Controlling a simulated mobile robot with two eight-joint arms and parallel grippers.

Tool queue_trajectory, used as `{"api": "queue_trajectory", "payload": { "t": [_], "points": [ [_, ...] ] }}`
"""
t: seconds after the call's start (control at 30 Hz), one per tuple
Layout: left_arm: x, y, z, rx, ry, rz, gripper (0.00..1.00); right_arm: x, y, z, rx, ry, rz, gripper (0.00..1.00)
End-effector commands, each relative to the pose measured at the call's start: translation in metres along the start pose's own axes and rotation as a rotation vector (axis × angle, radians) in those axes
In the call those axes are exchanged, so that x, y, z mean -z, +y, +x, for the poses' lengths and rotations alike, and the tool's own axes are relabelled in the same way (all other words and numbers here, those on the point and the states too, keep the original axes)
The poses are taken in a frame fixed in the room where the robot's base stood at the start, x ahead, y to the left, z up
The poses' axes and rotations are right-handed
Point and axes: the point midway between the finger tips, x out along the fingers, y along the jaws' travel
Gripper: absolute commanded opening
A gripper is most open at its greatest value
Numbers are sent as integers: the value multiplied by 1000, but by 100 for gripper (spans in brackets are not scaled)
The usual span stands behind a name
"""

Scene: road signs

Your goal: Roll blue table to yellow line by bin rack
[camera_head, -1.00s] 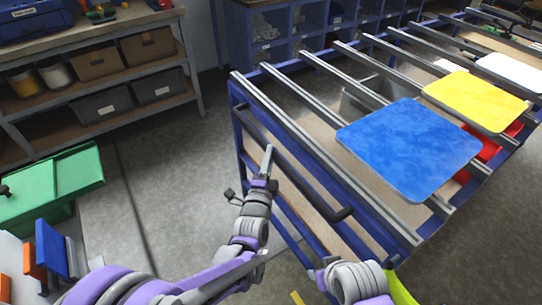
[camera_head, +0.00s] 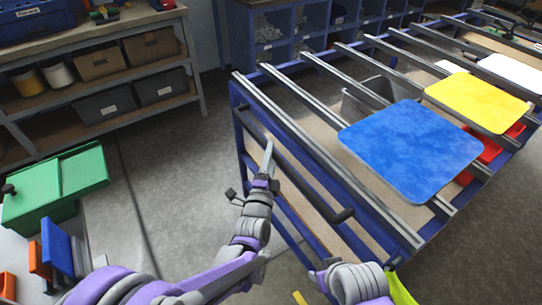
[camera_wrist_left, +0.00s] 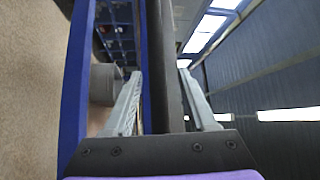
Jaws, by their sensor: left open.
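The blue table (camera_head: 240,100) is a blue frame with grey slats across its top, standing at centre right. A dark handle bar (camera_head: 300,182) runs along its near left side. My left gripper (camera_head: 268,158) is at this bar, toward its far end. In the left wrist view, the open fingers (camera_wrist_left: 160,105) lie on either side of the dark bar (camera_wrist_left: 165,60). Of my right arm, only grey and purple wrist parts show at the bottom; its fingers do not show. A short yellow strip (camera_head: 299,298) shows on the floor at the bottom edge. The bin rack (camera_head: 300,25) is blue, at the back.
Blue (camera_head: 410,150), yellow (camera_head: 478,102) and white (camera_head: 515,72) panels lie on the slats. A workbench with shelves (camera_head: 150,80) stands at the back left. A green box (camera_head: 55,185) is at the left. Grey floor between the bench and table is clear.

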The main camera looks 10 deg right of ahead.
Motion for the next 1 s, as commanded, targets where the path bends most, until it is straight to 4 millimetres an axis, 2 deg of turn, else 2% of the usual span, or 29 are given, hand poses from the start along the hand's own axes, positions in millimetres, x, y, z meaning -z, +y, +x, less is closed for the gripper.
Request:
{"api": "queue_trajectory", "payload": {
  "t": [0.17, 0.5, 0.63, 0.8, 1.0],
  "points": [
    [0, 0, -11, -1, 0, 0, 57, 0, 0, 1, 0, 0, 0, 50],
    [0, 0, -77, 0, 1, -1, 57, -2, 0, 4, 0, -1, 0, 50],
    [0, 0, -96, 0, 0, -1, 57, -2, 0, 4, 0, -2, 0, 50],
    [0, 0, -107, 0, 0, 0, 57, -2, 0, 5, 0, -2, 0, 50],
    [0, 0, -108, 0, 0, 0, 57, -2, 0, 5, 0, -2, 0, 50]
  ]
}}
